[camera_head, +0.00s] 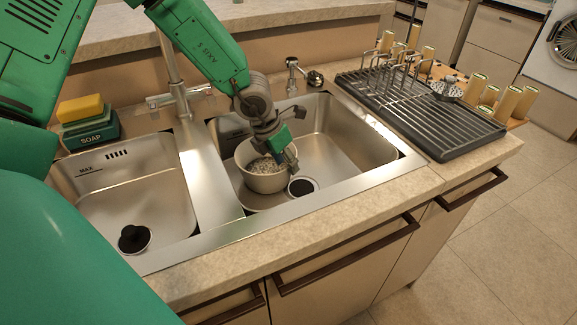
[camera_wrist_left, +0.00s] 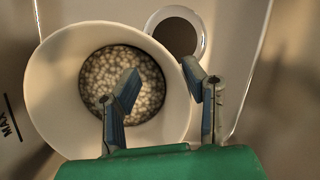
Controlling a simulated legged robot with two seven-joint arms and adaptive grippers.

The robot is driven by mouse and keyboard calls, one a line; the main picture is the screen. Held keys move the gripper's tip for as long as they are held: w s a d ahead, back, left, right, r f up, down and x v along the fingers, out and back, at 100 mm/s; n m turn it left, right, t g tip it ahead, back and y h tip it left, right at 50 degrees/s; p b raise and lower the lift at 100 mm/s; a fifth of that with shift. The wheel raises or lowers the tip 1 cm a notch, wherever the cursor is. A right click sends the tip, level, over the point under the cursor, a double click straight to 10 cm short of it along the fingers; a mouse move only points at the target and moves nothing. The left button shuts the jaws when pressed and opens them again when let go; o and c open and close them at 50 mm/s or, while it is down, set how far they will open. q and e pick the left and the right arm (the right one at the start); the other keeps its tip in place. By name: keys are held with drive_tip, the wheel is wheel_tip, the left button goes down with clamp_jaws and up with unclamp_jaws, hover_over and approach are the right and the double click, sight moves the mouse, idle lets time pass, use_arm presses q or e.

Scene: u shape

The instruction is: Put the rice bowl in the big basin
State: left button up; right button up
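The white rice bowl (camera_head: 264,178), with pale grains inside, sits upright in the right basin (camera_head: 345,150), the bigger-looking one, beside its drain. It also shows in the left wrist view (camera_wrist_left: 60,100). My left gripper (camera_head: 280,158) reaches down at the bowl's right side. In the left wrist view its fingers (camera_wrist_left: 160,95) are spread apart, one over the bowl's inside and one outside the rim. The wall lies between them with visible gaps; whether either finger touches it is unclear. My right gripper is not in view.
The left basin (camera_head: 150,190) holds only a black drain plug (camera_head: 134,238). A faucet (camera_head: 178,95) stands between the basins. A soap box with sponges (camera_head: 88,122) is at the left. A black drying rack (camera_head: 420,110) with several cups behind it is at the right.

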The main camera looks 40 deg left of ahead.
use_arm(q)
drive_tip(key=p+v, duration=0.2)
drive_tip(key=v, duration=0.7)
drive_tip(key=shift+r, duration=0.25)
